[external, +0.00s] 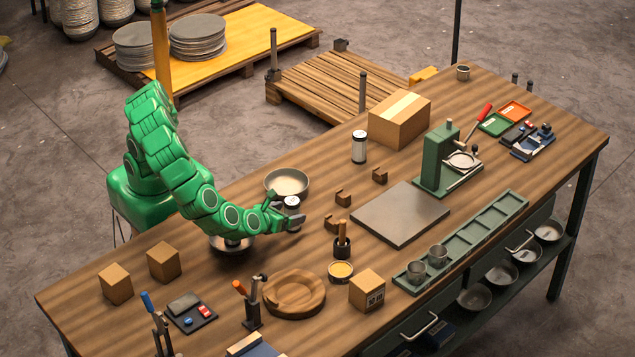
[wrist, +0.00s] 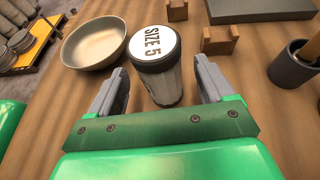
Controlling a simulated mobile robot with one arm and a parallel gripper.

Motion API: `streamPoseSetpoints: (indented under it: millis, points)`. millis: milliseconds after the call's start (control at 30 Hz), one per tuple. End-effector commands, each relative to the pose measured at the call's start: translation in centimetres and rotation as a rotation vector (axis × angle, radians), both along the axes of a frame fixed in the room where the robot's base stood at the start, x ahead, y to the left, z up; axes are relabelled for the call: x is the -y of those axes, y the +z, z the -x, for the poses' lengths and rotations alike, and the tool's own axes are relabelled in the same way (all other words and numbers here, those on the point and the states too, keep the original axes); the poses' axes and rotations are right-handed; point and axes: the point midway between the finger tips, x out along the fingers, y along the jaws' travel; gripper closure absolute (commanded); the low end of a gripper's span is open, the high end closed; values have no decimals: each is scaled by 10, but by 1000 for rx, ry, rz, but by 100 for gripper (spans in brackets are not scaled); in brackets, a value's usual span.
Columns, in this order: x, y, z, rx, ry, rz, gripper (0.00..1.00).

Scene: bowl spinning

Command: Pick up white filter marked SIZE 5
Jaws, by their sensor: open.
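The white filter marked SIZE 5 (wrist: 156,50) stands upright on the wooden table, its white lid with black lettering facing up and its body grey-white. In the external view the filter (external: 292,203) is partly hidden by my gripper. My gripper (wrist: 160,90) is open, with one grey finger on each side of the filter's lower part. A gap shows between each finger and the filter in the wrist view. My gripper (external: 288,218) is low over the table in the external view.
A shallow bowl (wrist: 95,43) stands close to the filter's left. Small wooden blocks (wrist: 220,38) and a dark cup with a wooden handle (wrist: 294,65) are to the right. Another white-topped canister (external: 359,146) stands farther back, near a cardboard box (external: 399,118).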

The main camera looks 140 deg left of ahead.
Motion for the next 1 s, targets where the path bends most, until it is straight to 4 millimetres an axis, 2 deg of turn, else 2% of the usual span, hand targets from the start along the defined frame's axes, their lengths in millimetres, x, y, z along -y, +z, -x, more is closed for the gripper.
streamPoseSetpoints:
  millis: [200,467,833,1000]
  points:
    - [-22,-10,3,0,1,-1,18]
    - [-24,-10,2,1,-1,0,20]
    - [-24,-10,2,1,-1,0,76]
    - [-24,-10,2,1,-1,0,77]
